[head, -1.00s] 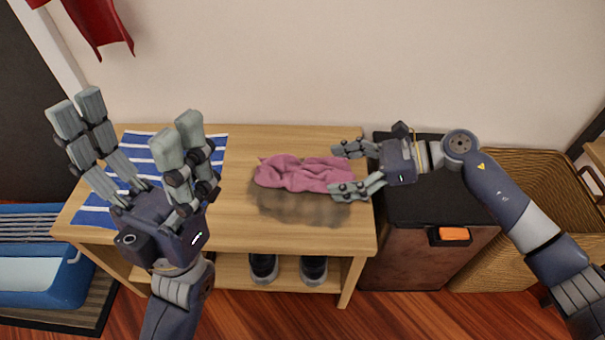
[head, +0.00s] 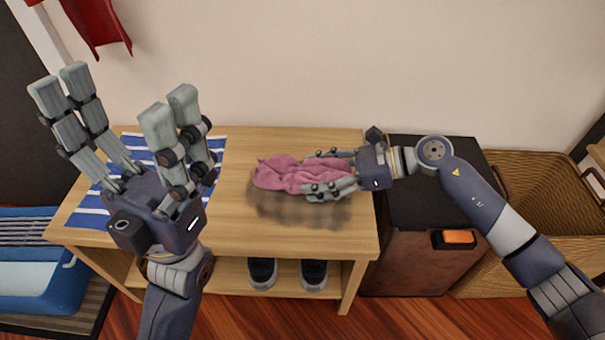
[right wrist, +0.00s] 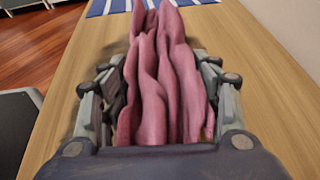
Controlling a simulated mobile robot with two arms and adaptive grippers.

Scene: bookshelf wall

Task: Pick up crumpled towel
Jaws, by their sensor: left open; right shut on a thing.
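The pink crumpled towel (head: 283,174) lies at the middle-right of the wooden bench top (head: 235,225), bunched in folds, with a dark shadow below it. My right gripper (head: 330,173) reaches in from the right and is shut on the towel's right end. In the right wrist view the towel (right wrist: 165,85) stands in folds between the fingers on both sides. I cannot tell whether the towel is lifted off the bench. My left gripper (head: 120,120) is open and empty, raised in front of the bench's left part.
A blue-and-white striped cloth (head: 92,209) lies on the bench's left end. Shoes (head: 313,273) stand on the shelf below. A dark box (head: 412,262) and a wicker basket (head: 520,175) stand right of the bench. A wall stands behind.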

